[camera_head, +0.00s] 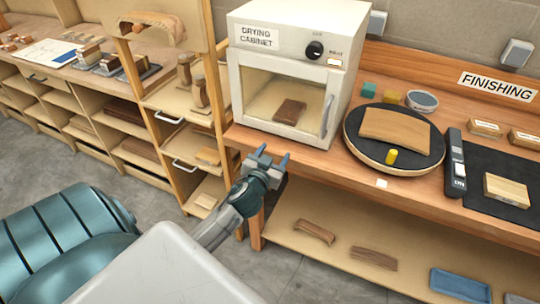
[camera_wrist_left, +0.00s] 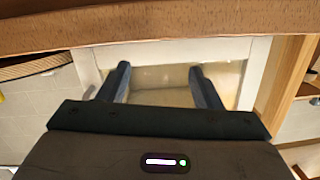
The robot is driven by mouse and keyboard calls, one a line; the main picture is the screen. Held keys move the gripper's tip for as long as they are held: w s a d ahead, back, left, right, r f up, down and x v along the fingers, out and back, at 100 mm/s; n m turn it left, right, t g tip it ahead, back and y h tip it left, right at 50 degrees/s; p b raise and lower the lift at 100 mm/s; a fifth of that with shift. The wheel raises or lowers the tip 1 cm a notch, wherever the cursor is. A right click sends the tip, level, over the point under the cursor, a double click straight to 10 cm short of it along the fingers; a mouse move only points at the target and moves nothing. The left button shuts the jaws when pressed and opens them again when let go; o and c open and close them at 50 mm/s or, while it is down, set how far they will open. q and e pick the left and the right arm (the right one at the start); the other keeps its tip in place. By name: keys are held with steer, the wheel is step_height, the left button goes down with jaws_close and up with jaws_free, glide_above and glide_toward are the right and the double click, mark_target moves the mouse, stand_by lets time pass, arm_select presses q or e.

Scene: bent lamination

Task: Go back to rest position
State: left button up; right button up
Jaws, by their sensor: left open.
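My left gripper (camera_head: 268,160) is open and empty in the head view, just in front of the bench edge below the drying cabinet (camera_head: 275,90). In the left wrist view its two dark fingers (camera_wrist_left: 160,85) stand apart with nothing between them, and the pale cabinet front shows beyond them. The cabinet is white, with its windowed door closed and a dark brown wood piece (camera_head: 289,111) visible inside. A curved wood piece (camera_head: 395,127) lies on a round black turntable (camera_head: 361,150) to the right of the cabinet. My right gripper is in neither view.
The finishing bench (camera_head: 330,165) carries a black switch box (camera_head: 455,160) and a dark mat (camera_head: 485,165) with a wood block (camera_head: 506,190). Its lower shelf (camera_head: 290,235) holds wood pieces and a blue tray (camera_head: 459,284). A wooden shelf unit stands left of the cabinet. Grey floor is open at left.

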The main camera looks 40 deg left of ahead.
arm_select(q)
steer(key=shift+f, duration=0.3)
stand_by(0.4)
